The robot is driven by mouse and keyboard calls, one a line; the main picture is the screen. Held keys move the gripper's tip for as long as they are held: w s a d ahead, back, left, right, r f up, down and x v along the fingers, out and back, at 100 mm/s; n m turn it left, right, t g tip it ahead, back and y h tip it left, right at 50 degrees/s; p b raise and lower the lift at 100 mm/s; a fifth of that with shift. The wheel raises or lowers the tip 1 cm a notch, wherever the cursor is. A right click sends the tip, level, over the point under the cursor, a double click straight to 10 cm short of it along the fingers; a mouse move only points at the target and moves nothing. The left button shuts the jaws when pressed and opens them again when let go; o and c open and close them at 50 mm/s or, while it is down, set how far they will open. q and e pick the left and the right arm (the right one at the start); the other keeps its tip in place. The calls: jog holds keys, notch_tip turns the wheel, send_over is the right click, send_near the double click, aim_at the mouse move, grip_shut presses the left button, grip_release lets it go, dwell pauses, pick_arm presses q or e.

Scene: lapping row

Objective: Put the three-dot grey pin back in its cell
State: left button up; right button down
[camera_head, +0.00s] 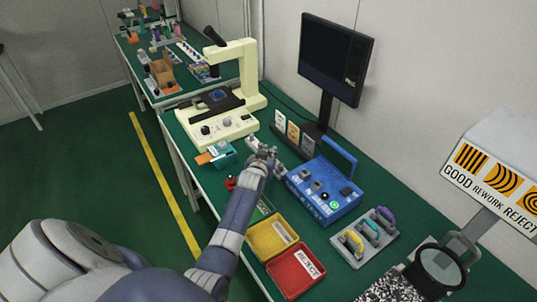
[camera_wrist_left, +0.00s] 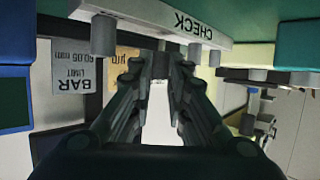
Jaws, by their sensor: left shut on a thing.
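My left gripper (camera_head: 262,160) is over the bench, between the cream microscope-like stand and the blue box. In the left wrist view its fingers (camera_wrist_left: 160,65) close in the middle on a small grey piece, mostly hidden between them; I take it to be the grey pin, but its dots cannot be made out. A pale grey rack marked CHECK (camera_wrist_left: 150,14) crosses the top of that view upside down. Grey pins (camera_wrist_left: 103,35) stick out from it on both sides of the fingers. The target cell cannot be made out. My right gripper is not in view.
The blue box (camera_head: 322,190) with its handle stands close right of the gripper. A yellow tray (camera_head: 258,250) and a red REJECT tray (camera_head: 281,286) lie nearer. A monitor (camera_head: 333,60) rises behind.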

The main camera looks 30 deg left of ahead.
pick_arm(q)
jog(key=shift+f+b, duration=0.35)
jog(key=shift+f, duration=0.1)
jog(key=o, duration=0.9)
jog(key=shift+s, duration=0.15)
jog(key=v, duration=1.1)
jog(key=shift+s+d+r, duration=0.15)
jog(key=shift+s, duration=0.15)
